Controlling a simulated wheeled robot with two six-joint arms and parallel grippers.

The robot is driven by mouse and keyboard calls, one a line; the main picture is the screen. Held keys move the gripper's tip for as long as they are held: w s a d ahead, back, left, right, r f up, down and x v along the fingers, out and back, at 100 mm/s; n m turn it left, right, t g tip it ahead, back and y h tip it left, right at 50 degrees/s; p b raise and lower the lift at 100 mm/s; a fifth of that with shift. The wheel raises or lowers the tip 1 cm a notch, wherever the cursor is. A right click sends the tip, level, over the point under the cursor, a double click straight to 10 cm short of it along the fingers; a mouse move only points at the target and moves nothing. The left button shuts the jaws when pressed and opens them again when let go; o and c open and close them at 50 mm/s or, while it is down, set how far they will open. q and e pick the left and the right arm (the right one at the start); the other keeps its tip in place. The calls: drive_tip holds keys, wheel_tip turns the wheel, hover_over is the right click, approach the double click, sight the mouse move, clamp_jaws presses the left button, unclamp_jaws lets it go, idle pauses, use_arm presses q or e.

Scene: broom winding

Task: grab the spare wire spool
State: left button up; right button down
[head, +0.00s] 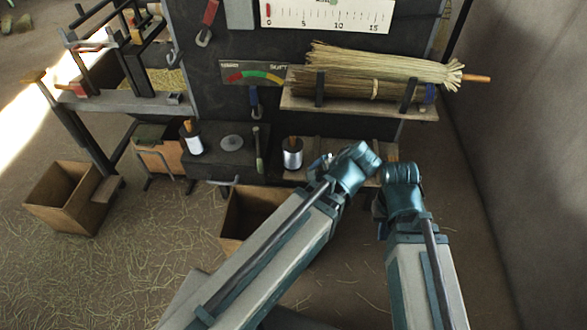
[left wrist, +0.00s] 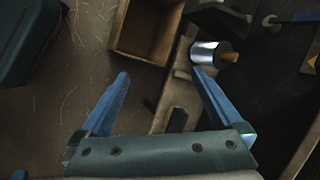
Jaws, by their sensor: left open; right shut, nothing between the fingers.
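Two wire spools with wooden cores stand on the low dark shelf in the head view. One white spool (head: 192,144) is at the left; a silvery spool (head: 292,157) is nearer the middle. My left gripper (head: 316,167) is beside the silvery spool, just to its right. In the left wrist view my left gripper (left wrist: 160,73) is open and empty, and the silvery spool (left wrist: 206,55) lies just past the tip of its right finger, not between the fingers. My right gripper (head: 381,204) is shut and empty, partly hidden by its own wrist.
A straw broom bundle (head: 375,72) lies on the upper shelf. A grey disc (head: 232,142) and a green-handled tool (head: 258,150) are between the spools. An open wooden box (head: 246,220) stands below, another (head: 68,198) at the left. Straw litters the floor.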

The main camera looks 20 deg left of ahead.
use_arm(q)
drive_tip(key=w+a+f+m+t+y+b, duration=0.45)
drive_tip(key=w+a+f+m+b, duration=0.35)
drive_tip(key=b, duration=0.7)
drive_tip(key=m+t+y+b, duration=0.45)
drive_tip(key=m+b, duration=0.55)
drive_tip(key=b, duration=0.4)
approach(293, 154)
drive_tip(key=w+a+h, duration=0.1)
drive_tip(key=w+a, duration=0.1)
drive_tip(key=shift+d+r, duration=0.1)
drive_tip(key=shift+d, duration=0.15)
